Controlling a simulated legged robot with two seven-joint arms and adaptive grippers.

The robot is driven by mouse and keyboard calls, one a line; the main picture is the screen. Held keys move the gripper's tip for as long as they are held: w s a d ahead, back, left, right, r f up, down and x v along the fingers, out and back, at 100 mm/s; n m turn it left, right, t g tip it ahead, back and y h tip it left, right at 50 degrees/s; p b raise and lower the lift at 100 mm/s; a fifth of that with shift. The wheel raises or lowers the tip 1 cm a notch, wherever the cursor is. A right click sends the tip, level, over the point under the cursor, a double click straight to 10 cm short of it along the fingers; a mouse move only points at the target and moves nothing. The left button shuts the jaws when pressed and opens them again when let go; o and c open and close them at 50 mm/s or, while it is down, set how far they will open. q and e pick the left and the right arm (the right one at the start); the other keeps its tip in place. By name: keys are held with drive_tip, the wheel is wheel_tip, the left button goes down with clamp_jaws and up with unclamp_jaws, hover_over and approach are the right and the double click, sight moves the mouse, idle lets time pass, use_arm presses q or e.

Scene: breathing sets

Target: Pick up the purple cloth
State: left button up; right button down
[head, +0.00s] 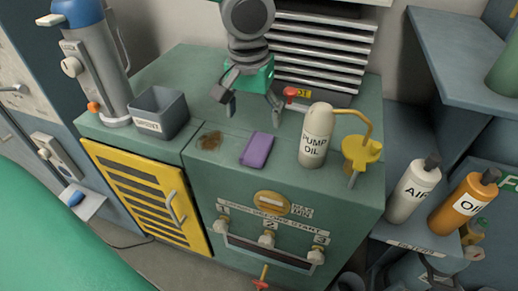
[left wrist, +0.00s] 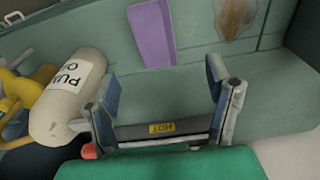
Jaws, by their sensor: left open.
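The purple cloth (head: 257,150) lies flat on top of the green cabinet (head: 300,190), between a brown stain and the pump oil bottle. It also shows at the top of the left wrist view (left wrist: 153,34). My left gripper (head: 252,108) is above the cabinet top, behind the cloth as the head view shows it. Its fingers (left wrist: 165,88) are spread, with nothing between them, and stand apart from the cloth. My right gripper is not in view.
The cream pump oil bottle (head: 316,135) with a yellow spout stands right of the cloth. A red valve handle (head: 290,93) and a vented panel (head: 320,45) are close behind. A grey bin (head: 160,112) stands left. The brown stain (head: 210,140) lies beside the cloth.

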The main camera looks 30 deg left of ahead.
sight(258, 146)
use_arm(q)
drive_tip(key=f, duration=0.3)
drive_tip(key=shift+w+d+f+b, duration=0.15)
drive_tip(key=shift+w+d+b, duration=0.1)
drive_tip(key=shift+d+b, duration=0.1)
drive_tip(key=shift+d+f, duration=0.15)
drive_tip(key=shift+f, duration=0.3)
drive_tip(key=shift+f+b, duration=0.3)
drive_tip(key=shift+f, duration=0.05)
drive_tip(key=f, duration=0.1)
drive_tip(key=f+b, duration=0.1)
drive_tip(key=f, duration=0.2)
drive_tip(key=shift+a, duration=0.35)
drive_tip(key=shift+w+a+f, duration=0.1)
drive_tip(key=shift+w+f, duration=0.05)
drive_tip(key=shift+f, duration=0.15)
drive_tip(key=shift+r, duration=0.1)
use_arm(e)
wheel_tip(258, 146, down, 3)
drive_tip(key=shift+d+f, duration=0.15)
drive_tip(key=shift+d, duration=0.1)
use_arm(q)
drive_tip(key=shift+d, duration=0.3)
drive_tip(key=c, duration=1.2)
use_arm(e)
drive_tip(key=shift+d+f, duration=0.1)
